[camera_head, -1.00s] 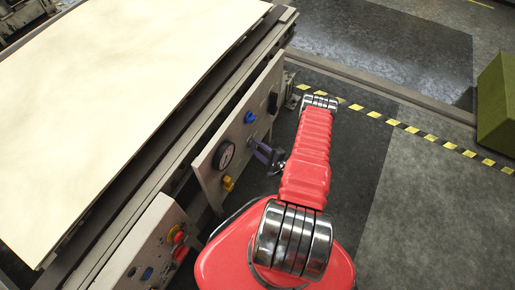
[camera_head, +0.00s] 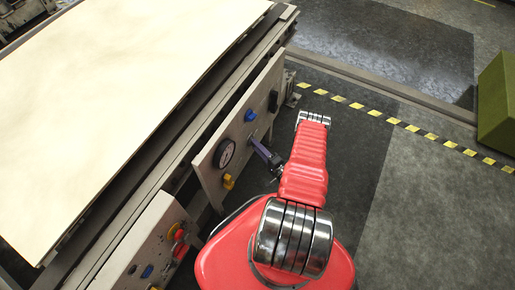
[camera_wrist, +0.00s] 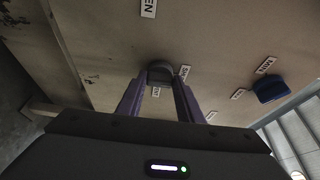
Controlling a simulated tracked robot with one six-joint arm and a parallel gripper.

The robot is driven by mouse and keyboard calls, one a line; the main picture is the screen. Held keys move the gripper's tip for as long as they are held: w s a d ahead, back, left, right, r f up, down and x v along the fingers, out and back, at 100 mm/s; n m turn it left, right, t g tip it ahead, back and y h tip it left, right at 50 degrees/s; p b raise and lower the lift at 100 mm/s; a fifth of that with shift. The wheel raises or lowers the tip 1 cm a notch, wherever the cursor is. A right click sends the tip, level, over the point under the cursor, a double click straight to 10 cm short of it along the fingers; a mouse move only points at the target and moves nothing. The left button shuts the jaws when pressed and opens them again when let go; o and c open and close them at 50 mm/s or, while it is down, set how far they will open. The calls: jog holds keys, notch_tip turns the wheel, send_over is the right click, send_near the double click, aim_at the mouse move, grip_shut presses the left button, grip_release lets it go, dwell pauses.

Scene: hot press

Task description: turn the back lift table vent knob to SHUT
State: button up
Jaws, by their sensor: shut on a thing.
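In the wrist view a dark grey knob (camera_wrist: 160,73) stands on the beige panel (camera_wrist: 110,40), between the two purple fingers of my gripper (camera_wrist: 159,84). The fingers are shut on the knob's sides. A small label beside it seems to read SHUT (camera_wrist: 185,72); another, higher up, ends in EN (camera_wrist: 148,9). The knob's exact pointing direction is hard to tell. In the head view my gripper (camera_head: 255,144) reaches the side panel (camera_head: 205,168) between a blue knob and a round gauge; the held knob is hidden there by the fingers.
Next to my gripper are the blue knob (camera_head: 250,115), the gauge (camera_head: 224,153) and a yellow knob (camera_head: 228,182). A black control (camera_head: 273,101) sits farther back. Red buttons (camera_head: 180,252) are on the nearer panel. The floor right of my arm is open up to a green box (camera_head: 497,105).

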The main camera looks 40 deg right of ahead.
jog(key=shift+s+a+f, duration=0.1)
jog(key=shift+a+f, duration=0.15)
jog(key=shift+a, duration=0.1)
jog(key=o, duration=1.1)
jog(key=shift+d+r, duration=0.1)
jog(key=shift+d, duration=0.1)
jog(key=shift+c, duration=0.2)
jog(key=s, duration=1.3)
jog(key=shift+s+a, duration=0.35)
